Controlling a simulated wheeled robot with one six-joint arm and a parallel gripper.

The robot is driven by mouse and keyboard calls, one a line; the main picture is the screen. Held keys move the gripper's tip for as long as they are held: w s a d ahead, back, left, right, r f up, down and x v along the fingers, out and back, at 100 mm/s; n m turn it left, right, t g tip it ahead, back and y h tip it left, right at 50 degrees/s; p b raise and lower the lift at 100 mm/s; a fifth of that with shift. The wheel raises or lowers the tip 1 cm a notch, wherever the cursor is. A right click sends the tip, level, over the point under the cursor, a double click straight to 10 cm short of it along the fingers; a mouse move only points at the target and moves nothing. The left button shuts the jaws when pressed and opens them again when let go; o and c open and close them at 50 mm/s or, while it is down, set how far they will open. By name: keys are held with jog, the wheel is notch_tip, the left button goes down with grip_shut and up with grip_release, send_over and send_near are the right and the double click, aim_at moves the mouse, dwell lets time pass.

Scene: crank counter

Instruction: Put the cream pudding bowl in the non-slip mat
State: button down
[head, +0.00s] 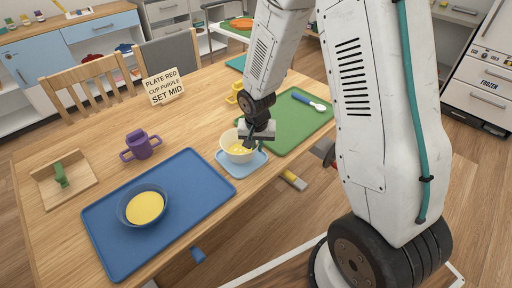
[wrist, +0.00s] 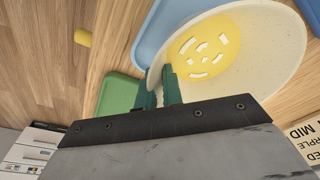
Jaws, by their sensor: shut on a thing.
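The cream pudding bowl (head: 237,151) with yellow pudding is over the light blue non-slip mat (head: 243,169) near the table's front edge in the head view. In the wrist view the cream bowl (wrist: 278,62) fills the upper right, with the light blue mat (wrist: 172,25) partly showing beside and below it. My gripper (head: 252,139) is shut on the bowl's rim; its green fingers (wrist: 160,88) pinch the wall in the wrist view. The bowl looks upright. I cannot tell whether its base touches the mat.
A blue tray (head: 185,235) holding a blue bowl (head: 143,207) is at the left. A green mat (head: 290,122) with a spoon (head: 308,102) lies right of the bowl.

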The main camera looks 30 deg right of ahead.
notch_tip(320, 180, down, 2)
jog(key=c, duration=1.5)
grip_release()
jog(key=shift+f, duration=0.1)
jog(key=shift+c, duration=0.2)
